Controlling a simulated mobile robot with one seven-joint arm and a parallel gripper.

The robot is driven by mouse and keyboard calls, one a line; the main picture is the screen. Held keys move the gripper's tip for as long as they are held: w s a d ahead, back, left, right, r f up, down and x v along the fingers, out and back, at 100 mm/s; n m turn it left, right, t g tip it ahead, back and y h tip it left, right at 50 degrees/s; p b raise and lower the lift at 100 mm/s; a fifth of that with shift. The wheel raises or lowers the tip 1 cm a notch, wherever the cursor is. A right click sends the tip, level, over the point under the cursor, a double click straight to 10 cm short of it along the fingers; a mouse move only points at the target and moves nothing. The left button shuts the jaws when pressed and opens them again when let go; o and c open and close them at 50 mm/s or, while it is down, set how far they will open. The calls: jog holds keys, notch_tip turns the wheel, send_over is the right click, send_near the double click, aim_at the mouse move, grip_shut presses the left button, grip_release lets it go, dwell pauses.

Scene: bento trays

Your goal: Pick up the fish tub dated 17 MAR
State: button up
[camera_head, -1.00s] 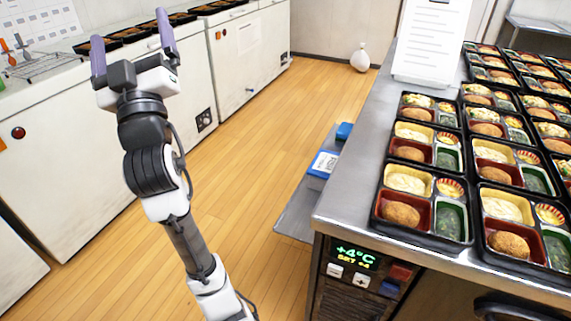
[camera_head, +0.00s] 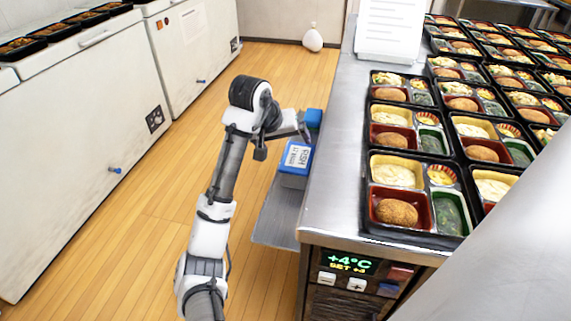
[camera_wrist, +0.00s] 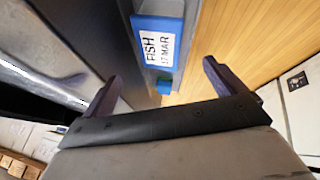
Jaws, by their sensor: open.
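The fish tub (camera_head: 296,160) has a blue lid and a white label, and stands on a low grey shelf (camera_head: 275,222) beside the counter. In the wrist view its label on the tub (camera_wrist: 158,46) reads FISH 17 MAR. A second blue-lidded tub (camera_head: 314,118) stands just behind it; part of it shows in the wrist view (camera_wrist: 165,84), its label not readable. My gripper (camera_head: 284,138) is beside and above the dated tub, apart from it as far as I can tell. In the wrist view my gripper (camera_wrist: 162,72) has its fingers wide apart with nothing held.
The steel counter (camera_head: 325,190) rises right of the shelf, with rows of filled bento trays (camera_head: 400,195) and a white sheet (camera_head: 390,30). White cabinets (camera_head: 90,130) line the left. Wooden floor (camera_head: 185,175) between is clear.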

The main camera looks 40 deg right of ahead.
aim_at(296, 158)
jog(key=x, duration=1.2)
jog(key=shift+w+d+f, duration=0.1)
jog(key=shift+d+f, duration=0.05)
jog(key=shift+f, duration=0.1)
jog(key=shift+r, duration=0.1)
jog(key=c, duration=1.1)
